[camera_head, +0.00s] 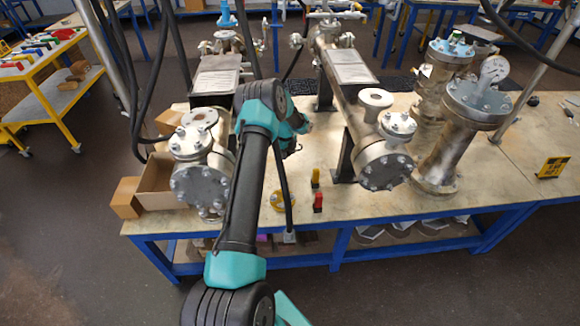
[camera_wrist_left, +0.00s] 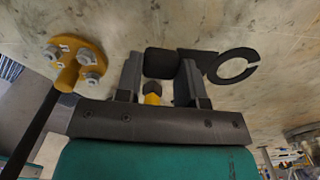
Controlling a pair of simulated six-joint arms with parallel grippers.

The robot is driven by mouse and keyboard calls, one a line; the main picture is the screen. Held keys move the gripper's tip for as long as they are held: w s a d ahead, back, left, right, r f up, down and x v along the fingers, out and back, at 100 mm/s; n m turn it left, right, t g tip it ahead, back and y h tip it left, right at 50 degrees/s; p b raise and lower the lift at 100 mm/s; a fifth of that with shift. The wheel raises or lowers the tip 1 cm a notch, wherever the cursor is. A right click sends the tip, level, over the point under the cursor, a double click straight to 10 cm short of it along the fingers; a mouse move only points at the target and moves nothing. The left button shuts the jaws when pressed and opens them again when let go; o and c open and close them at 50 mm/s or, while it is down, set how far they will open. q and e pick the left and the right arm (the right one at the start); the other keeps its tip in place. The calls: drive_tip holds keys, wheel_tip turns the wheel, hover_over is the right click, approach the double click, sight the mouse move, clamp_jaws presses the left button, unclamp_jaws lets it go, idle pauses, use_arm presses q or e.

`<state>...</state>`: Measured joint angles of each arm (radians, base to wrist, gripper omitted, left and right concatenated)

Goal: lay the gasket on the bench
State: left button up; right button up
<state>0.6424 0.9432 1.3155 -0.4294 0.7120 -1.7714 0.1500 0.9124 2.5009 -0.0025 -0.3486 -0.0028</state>
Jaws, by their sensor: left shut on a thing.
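The gasket (camera_wrist_left: 232,66) is a thin dark ring with a small gap at its right side, seen in the left wrist view. It joins a dark tab that reaches toward my left gripper (camera_wrist_left: 160,61). My left gripper is shut on this dark piece, and the ring sticks out to the right of the fingers. In the head view my left gripper (camera_head: 291,147) is small and partly hidden behind my arm, over the bench (camera_head: 255,222) between two vessels. I cannot make out the gasket there. I cannot tell the gap between ring and bench. My right gripper is not in view.
A yellow bolted flange (camera_wrist_left: 75,62) lies left of the fingers. A yellow piece (camera_wrist_left: 152,98) shows between them. Yellow and red upright pieces (camera_head: 318,201) stand near the bench's front. Flanged vessels (camera_head: 384,165) stand right, another (camera_head: 201,182) left, beside an open box (camera_head: 155,185).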

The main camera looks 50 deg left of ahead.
use_arm(q)
hover_over(287, 171)
wheel_tip(287, 171, down, 5)
drive_tip(key=shift+a, duration=0.15)
drive_tip(key=shift+f, duration=1.85)
drive_tip(key=shift+f, duration=0.15)
drive_tip(key=o, duration=0.8)
wheel_tip(287, 171, up, 12)
drive_tip(key=shift+r, duration=0.15)
